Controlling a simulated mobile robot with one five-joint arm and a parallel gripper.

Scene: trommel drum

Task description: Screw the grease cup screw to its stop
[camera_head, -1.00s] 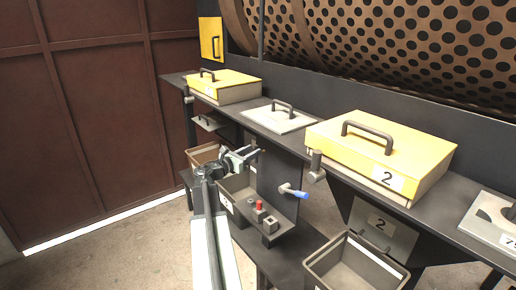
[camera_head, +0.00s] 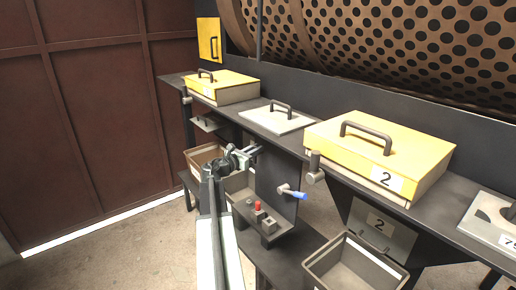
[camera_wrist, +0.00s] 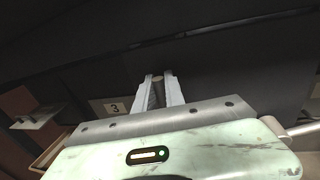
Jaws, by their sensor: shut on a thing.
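My gripper (camera_head: 252,153) is at the dark upright panel (camera_head: 275,185) below the shelf, and its fingers point toward that panel. In the wrist view the two pale fingers (camera_wrist: 158,92) are close together and shut on a small, round, tan-topped piece at their tips, which I take to be the grease cup screw (camera_wrist: 157,78). Most of the screw is hidden by the fingers. In the head view it is too small and covered to tell apart, and how deep it sits cannot be seen.
A blue-handled lever (camera_head: 296,193) sticks out right of my gripper. Below are a ledge with a red-topped piece (camera_head: 258,207) and small blocks, and an open grey bin (camera_head: 318,262). Yellow lidded boxes (camera_head: 380,150) stand on the shelf above. A "3" label (camera_wrist: 114,107) shows in the wrist view.

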